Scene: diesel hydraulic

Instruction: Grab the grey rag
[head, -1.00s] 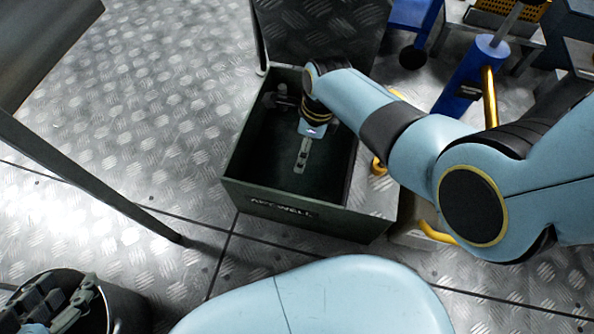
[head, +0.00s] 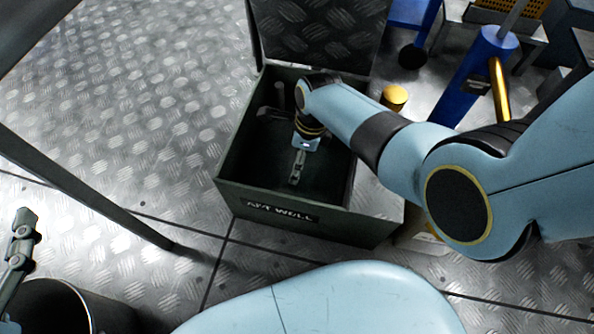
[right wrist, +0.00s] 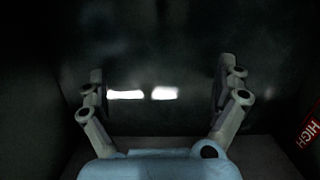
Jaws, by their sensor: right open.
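I cannot make out a grey rag in either view. My right gripper (head: 284,142) is inside a dark green open-topped box (head: 285,212), reaching in from the right. In the right wrist view the right gripper (right wrist: 160,92) has its fingers wide apart, with nothing visible between them. Part of my left gripper (head: 22,238) shows at the left edge; the rest is cut off.
The box's raised lid (head: 315,40) stands behind it. A blue cylinder (head: 478,70) with a gold rod is at the right. A dark round container (head: 45,310) is at the lower left. A grey bar (head: 90,195) crosses the left. A red label (right wrist: 308,130) shows at right.

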